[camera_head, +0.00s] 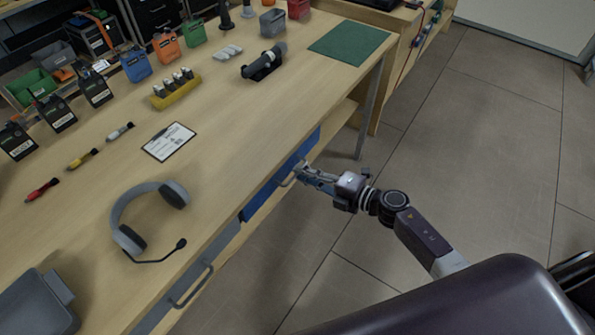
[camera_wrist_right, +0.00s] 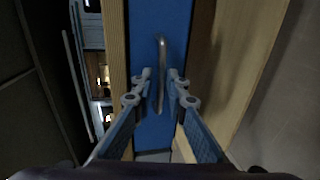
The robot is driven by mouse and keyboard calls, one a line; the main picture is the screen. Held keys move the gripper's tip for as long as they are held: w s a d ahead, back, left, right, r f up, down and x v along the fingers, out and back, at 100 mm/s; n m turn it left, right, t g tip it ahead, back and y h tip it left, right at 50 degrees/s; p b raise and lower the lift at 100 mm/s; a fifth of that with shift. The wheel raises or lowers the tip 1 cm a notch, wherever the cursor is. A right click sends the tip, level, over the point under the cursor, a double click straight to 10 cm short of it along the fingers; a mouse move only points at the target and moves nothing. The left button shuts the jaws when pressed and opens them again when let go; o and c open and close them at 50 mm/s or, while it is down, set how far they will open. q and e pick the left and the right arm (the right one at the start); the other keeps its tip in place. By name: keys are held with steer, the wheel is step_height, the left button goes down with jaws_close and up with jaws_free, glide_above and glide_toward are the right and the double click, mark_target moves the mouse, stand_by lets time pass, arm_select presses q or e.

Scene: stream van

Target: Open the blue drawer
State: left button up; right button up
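The blue drawer (camera_head: 262,203) is set under the front edge of the workbench, its front looking flush with the bench. It fills the middle of the right wrist view (camera_wrist_right: 178,25). Its metal bar handle (camera_wrist_right: 162,52) also shows in the head view (camera_head: 287,181). My right gripper (camera_head: 303,170) is at the handle. In the right wrist view its fingertips (camera_wrist_right: 160,74) are apart, one on each side of the bar, with gaps visible. Whether either finger touches the bar, I cannot tell. My left gripper is not in view.
A grey drawer with a bar handle (camera_head: 192,287) is beside the blue one. On the bench (camera_head: 230,150) are headphones (camera_head: 150,190), a label card (camera_head: 169,141), a microphone (camera_head: 264,62), a green mat (camera_head: 349,42) and a grey bin (camera_head: 38,305). The floor (camera_head: 450,120) to the right is clear.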

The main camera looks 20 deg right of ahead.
steer(key=shift+x, duration=1.2)
steer(key=shift+d, duration=0.1)
jaws_close()
steer(key=shift+f, duration=0.1)
steer(key=f+v, duration=0.2)
steer(key=v, duration=1)
steer(key=s+f+v, duration=0.1)
steer(key=f+v, duration=0.2)
steer(key=v, duration=1)
steer(key=shift+s+d+p, duration=0.25)
steer(key=shift+d+p, duration=0.05)
steer(key=shift+d, duration=0.2)
steer(key=shift+f, duration=0.1)
